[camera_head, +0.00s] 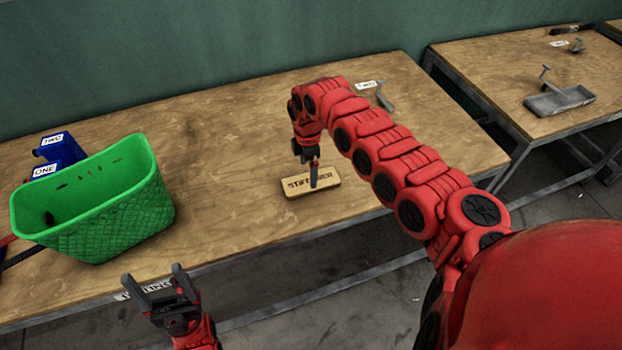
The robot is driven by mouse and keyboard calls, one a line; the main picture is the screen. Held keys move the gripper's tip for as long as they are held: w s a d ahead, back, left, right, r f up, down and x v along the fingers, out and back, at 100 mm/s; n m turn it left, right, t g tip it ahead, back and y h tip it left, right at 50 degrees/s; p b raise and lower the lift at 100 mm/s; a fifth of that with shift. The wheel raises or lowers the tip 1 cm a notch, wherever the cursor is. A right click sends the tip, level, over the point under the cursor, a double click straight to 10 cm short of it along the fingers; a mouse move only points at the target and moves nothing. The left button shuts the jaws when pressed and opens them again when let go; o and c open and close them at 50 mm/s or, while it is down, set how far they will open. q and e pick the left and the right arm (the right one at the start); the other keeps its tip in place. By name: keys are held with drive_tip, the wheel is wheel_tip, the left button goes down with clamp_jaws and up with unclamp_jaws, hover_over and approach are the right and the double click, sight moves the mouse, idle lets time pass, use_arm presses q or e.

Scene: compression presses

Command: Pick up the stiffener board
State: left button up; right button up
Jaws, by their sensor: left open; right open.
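The stiffener board (291,192) is a small tan block with dark lettering, lying flat on the wooden table near its front edge. My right gripper (313,182) points down over the board, and its fingers hide part of the lettering. I cannot tell whether the fingers touch the board. The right gripper is open. My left gripper (160,284) is open and empty, in front of the table's front edge, to the left of and lower in the picture than the board.
A green basket (110,215) stands on the left of the wooden table (220,130). Blue holders labelled ONE and TWO (62,150) are behind it. A grey metal part (385,98) lies by a TWO label at the back. A second table (490,62) with metal parts is at the right.

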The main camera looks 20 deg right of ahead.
sight(308, 181)
drive_tip(key=shift+f, duration=0.2)
wheel_tip(308, 181, down, 4)
drive_tip(key=shift+w+f+p, duration=0.15)
drive_tip(key=shift+p, duration=0.85)
drive_tip(key=shift+d+f, duration=0.1)
drive_tip(key=shift+f, duration=0.2)
drive_tip(key=c, duration=1.2)
drive_tip(key=shift+r, duration=0.1)
